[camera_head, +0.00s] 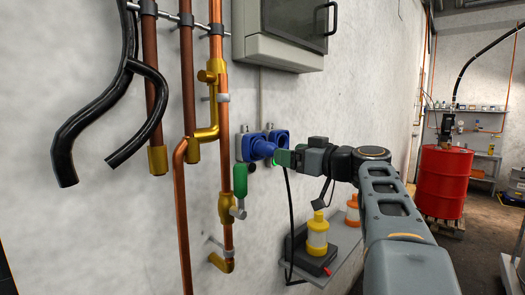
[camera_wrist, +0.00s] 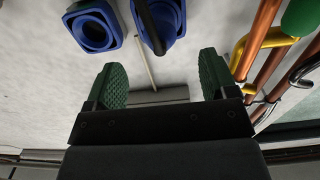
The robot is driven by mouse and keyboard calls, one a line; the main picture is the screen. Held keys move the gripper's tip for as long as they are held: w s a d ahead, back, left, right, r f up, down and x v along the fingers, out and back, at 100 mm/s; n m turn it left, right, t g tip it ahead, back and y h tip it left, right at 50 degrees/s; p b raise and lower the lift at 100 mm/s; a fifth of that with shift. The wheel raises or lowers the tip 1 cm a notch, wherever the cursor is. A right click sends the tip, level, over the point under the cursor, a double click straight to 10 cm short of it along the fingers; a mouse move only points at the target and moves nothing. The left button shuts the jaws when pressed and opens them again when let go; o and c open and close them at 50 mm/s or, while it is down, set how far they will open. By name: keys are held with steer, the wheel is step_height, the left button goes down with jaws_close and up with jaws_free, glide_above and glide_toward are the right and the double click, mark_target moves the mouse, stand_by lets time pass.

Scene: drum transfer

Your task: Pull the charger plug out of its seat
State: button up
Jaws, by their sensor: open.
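The blue charger plug (camera_head: 263,149) sits in the left of two blue wall seats in the head view and sticks out from the wall. In the wrist view, the plug (camera_wrist: 163,18) is at the top, cut by the frame edge, with a black cable in front of it. The other seat (camera_head: 280,137) is beside it; it also shows in the wrist view (camera_wrist: 92,28). My gripper (camera_head: 285,157) is close to the plug's outer end. In the wrist view my gripper (camera_wrist: 161,66) has its green fingers wide apart, with nothing between them.
Copper pipes (camera_head: 225,140) and a green valve handle (camera_head: 240,180) are left of the plug. A grey box (camera_head: 285,35) hangs above. Below, a shelf (camera_head: 345,262) holds yellow (camera_head: 317,236) and orange containers. A red drum (camera_head: 443,180) stands at the right.

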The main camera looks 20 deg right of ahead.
mark_target(267, 150)
steer(key=p+x, duration=0.2)
steer(key=x, duration=0.4)
steer(key=shift+f, duration=0.1)
steer(key=shift+x, duration=1.35)
steer(key=shift+b, duration=1.1)
steer(key=c, duration=1.4)
steer(key=shift+s+d, duration=0.1)
steer(key=shift+b+v, duration=1.7)
steer(key=shift+v, duration=1.15)
